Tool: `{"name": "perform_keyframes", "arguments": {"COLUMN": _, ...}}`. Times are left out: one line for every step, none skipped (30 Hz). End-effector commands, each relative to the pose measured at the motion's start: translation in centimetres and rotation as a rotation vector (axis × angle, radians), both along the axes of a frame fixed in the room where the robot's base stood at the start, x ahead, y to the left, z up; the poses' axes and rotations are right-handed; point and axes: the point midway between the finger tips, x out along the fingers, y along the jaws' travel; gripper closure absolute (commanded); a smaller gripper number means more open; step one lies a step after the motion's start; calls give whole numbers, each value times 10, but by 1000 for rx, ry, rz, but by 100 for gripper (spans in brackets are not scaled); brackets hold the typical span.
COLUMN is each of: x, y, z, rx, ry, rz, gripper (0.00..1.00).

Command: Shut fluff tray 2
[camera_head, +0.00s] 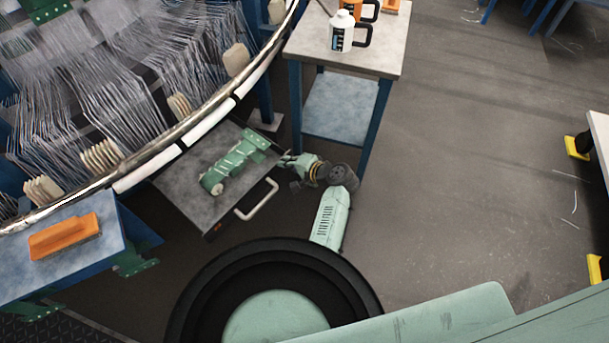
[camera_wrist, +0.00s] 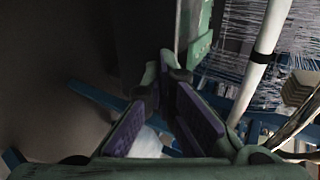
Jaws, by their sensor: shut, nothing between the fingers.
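The fluff tray (camera_head: 192,193) is a flat grey tray with a white bar handle (camera_head: 257,200) on its front edge. In the head view it sticks out from under the loom's curved rim, low near the floor. No number shows on it, so I cannot tell that it is tray 2. My gripper (camera_head: 287,160) is beside the tray's right side, right of and beyond the handle; I cannot tell whether it touches the tray. In the wrist view my gripper (camera_wrist: 164,66) has its purple-padded fingers meeting at the tips, with nothing between them.
A green part (camera_head: 238,163) lies on or over the tray. A small blue-legged table (camera_head: 390,60) with bottles stands close behind my gripper. A blue bench (camera_head: 75,262) with an orange block (camera_head: 64,237) stands at left. Open floor (camera_head: 470,170) lies to the right.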

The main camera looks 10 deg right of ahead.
Motion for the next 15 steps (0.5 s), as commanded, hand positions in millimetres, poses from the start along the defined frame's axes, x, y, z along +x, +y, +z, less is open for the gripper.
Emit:
{"name": "perform_keyframes", "arguments": {"x": 12, "y": 11, "z": 0, "rx": 0, "ry": -3, "rz": 7, "gripper": 100}}
{"name": "perform_keyframes", "arguments": {"x": 19, "y": 16, "z": -1, "rx": 0, "ry": -2, "rz": 8, "gripper": 100}}
{"name": "perform_keyframes", "arguments": {"x": 28, "y": 23, "z": -1, "rx": 0, "ry": -3, "rz": 7, "gripper": 100}}
{"name": "perform_keyframes", "arguments": {"x": 35, "y": 28, "z": -1, "rx": -1, "ry": -3, "rz": 7, "gripper": 100}}
{"name": "perform_keyframes", "arguments": {"x": 41, "y": 33, "z": -1, "rx": -2, "ry": -3, "rz": 6, "gripper": 100}}
{"name": "perform_keyframes", "arguments": {"x": 50, "y": 40, "z": -2, "rx": 0, "ry": -3, "rz": 7, "gripper": 100}}
{"name": "perform_keyframes", "arguments": {"x": 57, "y": 45, "z": -1, "rx": -1, "ry": -4, "rz": 6, "gripper": 100}}
{"name": "perform_keyframes", "arguments": {"x": 63, "y": 50, "z": -2, "rx": -1, "ry": -2, "rz": 7, "gripper": 100}}
{"name": "perform_keyframes", "arguments": {"x": 71, "y": 55, "z": -2, "rx": -1, "ry": -3, "rz": 5, "gripper": 100}}
{"name": "perform_keyframes", "arguments": {"x": 77, "y": 60, "z": -2, "rx": -2, "ry": -3, "rz": 5, "gripper": 100}}
{"name": "perform_keyframes", "arguments": {"x": 82, "y": 65, "z": -2, "rx": -1, "ry": -2, "rz": 5, "gripper": 100}}
{"name": "perform_keyframes", "arguments": {"x": 90, "y": 70, "z": -2, "rx": 0, "ry": -3, "rz": 5, "gripper": 100}}
{"name": "perform_keyframes", "arguments": {"x": 95, "y": 74, "z": -2, "rx": 0, "ry": -2, "rz": 5, "gripper": 100}}
{"name": "perform_keyframes", "arguments": {"x": 100, "y": 78, "z": -2, "rx": -1, "ry": -2, "rz": 5, "gripper": 100}}
{"name": "perform_keyframes", "arguments": {"x": 106, "y": 82, "z": -2, "rx": -1, "ry": -2, "rz": 4, "gripper": 100}}
